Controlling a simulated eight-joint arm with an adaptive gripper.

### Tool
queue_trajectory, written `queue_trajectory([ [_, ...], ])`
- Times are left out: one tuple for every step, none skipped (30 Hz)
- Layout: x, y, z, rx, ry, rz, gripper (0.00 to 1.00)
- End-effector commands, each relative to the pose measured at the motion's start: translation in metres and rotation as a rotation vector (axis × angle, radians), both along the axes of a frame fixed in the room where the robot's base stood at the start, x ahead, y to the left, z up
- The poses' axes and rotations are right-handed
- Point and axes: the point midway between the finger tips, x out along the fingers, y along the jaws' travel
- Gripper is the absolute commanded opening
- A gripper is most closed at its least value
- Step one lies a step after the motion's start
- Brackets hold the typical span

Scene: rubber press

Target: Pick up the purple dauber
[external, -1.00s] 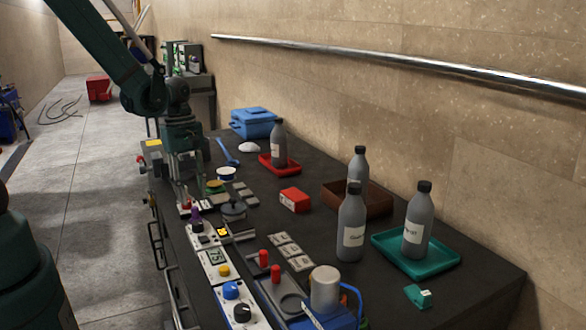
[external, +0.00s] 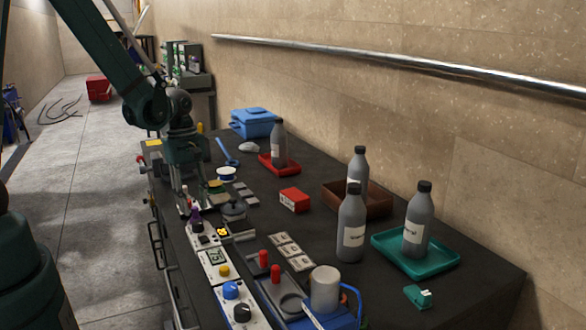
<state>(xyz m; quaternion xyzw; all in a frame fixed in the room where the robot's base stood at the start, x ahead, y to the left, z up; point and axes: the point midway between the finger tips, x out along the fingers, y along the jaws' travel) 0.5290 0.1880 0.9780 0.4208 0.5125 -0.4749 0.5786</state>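The purple dauber (external: 196,214) stands upright near the left edge of the dark bench, at the far end of the row of control boxes. It is small in this view. My gripper (external: 187,208) points down right beside the dauber, with its fingertips near the dauber's height. The fingers overlap the dauber's surroundings in the picture, so I cannot tell whether they touch it or how far apart they are.
A white control box (external: 216,264) lies in front. Grey bottles (external: 351,225) and a teal tray (external: 417,262) stand farther right. A red box (external: 294,199) sits mid-bench, with bare bench around it.

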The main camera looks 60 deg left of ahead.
Motion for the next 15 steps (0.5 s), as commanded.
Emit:
queue_trajectory([
  [0.001,0.0,-0.005,0.0,0.0,0.0,0.33],
  [0.001,0.0,-0.008,0.0,0.0,0.0,0.33],
  [0.001,-0.001,-0.011,0.0,0.0,0.0,0.33],
  [0.001,-0.001,-0.014,0.0,-0.001,0.0,0.33],
  [0.001,-0.001,-0.016,0.001,-0.001,0.0,0.33],
  [0.001,-0.002,-0.019,0.001,-0.001,0.0,0.33],
  [0.001,-0.002,-0.02,0.001,-0.001,0.0,0.33],
  [0.001,-0.002,-0.022,0.001,-0.001,0.0,0.33],
  [0.001,-0.003,-0.024,0.001,-0.002,0.0,0.33],
  [0.001,-0.003,-0.025,0.001,-0.002,0.0,0.33],
  [0.001,-0.003,-0.025,0.001,-0.002,0.0,0.33],
  [0.001,-0.003,-0.026,0.001,-0.002,0.0,0.33],
  [0.001,-0.003,-0.026,0.001,-0.002,0.0,0.33],
  [0.001,-0.003,-0.027,0.001,-0.002,0.0,0.33],
  [0.001,-0.003,-0.027,0.001,-0.002,0.0,0.33],
])
